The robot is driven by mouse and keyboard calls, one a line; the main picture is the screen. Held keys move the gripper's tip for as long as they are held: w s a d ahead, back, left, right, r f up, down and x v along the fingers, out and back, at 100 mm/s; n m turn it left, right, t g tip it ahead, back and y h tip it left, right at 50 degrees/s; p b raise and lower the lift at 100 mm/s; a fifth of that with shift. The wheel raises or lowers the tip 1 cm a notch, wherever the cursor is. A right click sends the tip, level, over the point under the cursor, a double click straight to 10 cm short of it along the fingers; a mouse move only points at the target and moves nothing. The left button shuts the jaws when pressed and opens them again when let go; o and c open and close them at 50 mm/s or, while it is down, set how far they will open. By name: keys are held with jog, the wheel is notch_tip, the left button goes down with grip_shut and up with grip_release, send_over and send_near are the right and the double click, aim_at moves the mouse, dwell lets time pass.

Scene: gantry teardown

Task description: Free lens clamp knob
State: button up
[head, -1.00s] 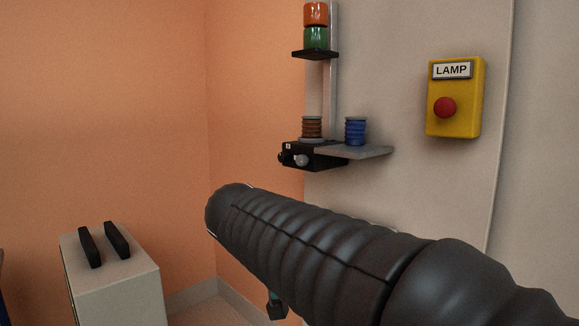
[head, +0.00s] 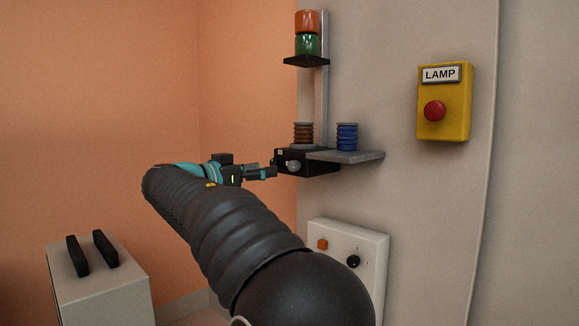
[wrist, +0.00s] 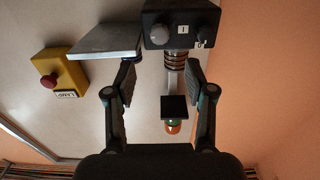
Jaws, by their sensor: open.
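A black clamp block (head: 322,160) is fixed to the upright rail on the wall. It carries a round grey knob (head: 293,166) on its front, and this knob shows at the top of the wrist view (wrist: 159,35). A smaller dark knob (wrist: 203,33) sits beside it, near white "I" and "0" marks. My gripper (head: 270,172) is just left of the block in the head view. In the wrist view my gripper (wrist: 161,75) has its fingers wide apart with nothing between them; the block is beyond the tips. I cannot tell whether anything touches.
A grey shelf (head: 365,156) with a blue ribbed cylinder (head: 347,137) juts right of the block. A brown ribbed piece (head: 303,134) stands above it. A yellow LAMP box (head: 444,102) is on the wall. A white panel (head: 376,250) with knobs is below. A cabinet (head: 105,290) stands lower left.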

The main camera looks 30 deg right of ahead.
aim_at(291, 165)
jog(key=p+x, duration=0.1)
jog(key=x, duration=0.9)
jog(key=shift+c, duration=0.2)
grip_shut()
